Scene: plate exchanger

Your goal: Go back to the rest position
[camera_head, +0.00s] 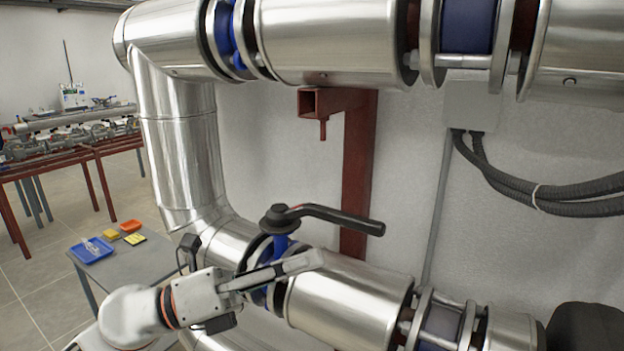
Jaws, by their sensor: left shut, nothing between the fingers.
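My left gripper (305,262) comes in from the lower left, with its fingers together and nothing between them. It is in front of the lower silver pipe, just below a valve with a black lever handle (345,219) and a blue stem (281,243). The handle points to the right and slightly down. I cannot tell whether the fingers touch the valve or the pipe. My right gripper is not in view.
Large silver pipes (330,42) run across the top and down the left. A red-brown steel post (358,165) stands behind. A small grey table (135,262) at lower left holds a blue tray (91,250). Black hoses (540,192) hang at right.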

